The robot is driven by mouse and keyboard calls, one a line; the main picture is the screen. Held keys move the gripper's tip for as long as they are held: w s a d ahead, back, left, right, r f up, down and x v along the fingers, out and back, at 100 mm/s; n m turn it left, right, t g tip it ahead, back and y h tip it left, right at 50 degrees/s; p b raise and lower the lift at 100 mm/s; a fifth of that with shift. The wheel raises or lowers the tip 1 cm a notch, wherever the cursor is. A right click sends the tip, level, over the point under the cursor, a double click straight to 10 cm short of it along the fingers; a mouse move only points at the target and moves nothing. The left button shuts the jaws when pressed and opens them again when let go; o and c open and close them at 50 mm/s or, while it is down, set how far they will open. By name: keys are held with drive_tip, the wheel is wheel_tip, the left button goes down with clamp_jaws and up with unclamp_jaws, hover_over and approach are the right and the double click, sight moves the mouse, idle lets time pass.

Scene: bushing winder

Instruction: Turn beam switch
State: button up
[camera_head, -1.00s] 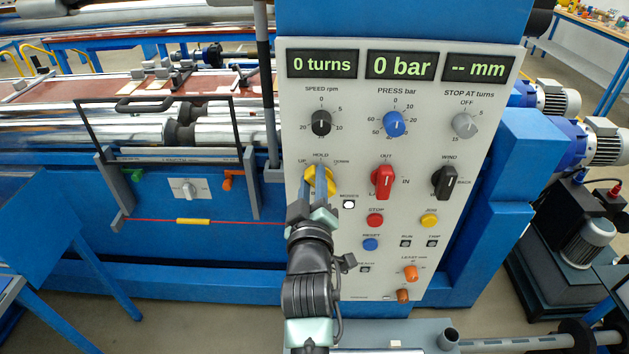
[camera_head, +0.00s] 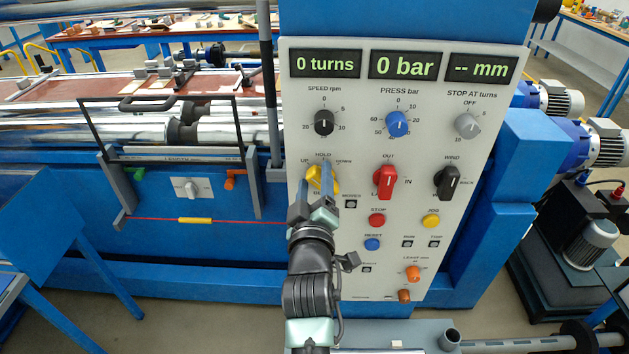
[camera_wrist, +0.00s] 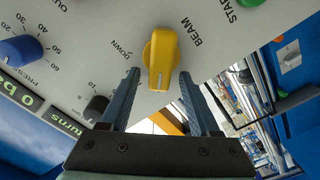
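The yellow beam switch (camera_head: 322,182) is on the light grey panel, under the HOLD, UP and DOWN labels. In the wrist view the yellow knob (camera_wrist: 161,58) is a long grip with a pale mark at its lower end. The BEAM label is to its upper right and DOWN to its left. My gripper (camera_head: 316,172) is at the switch in the head view and hides part of it. In the wrist view my gripper (camera_wrist: 159,76) is open, one finger on each side of the knob, with gaps showing on both sides. Contact is not visible.
The red knob (camera_head: 386,181) and black WIND knob (camera_head: 447,183) are to the right. The black speed knob (camera_head: 323,123) is above. A red STOP button (camera_head: 377,220) and blue button (camera_head: 372,244) are close to my wrist. Displays read 0 turns, 0 bar.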

drive_tip(key=s+b, duration=0.2)
drive_tip(key=s, duration=1.1)
idle(0.4)
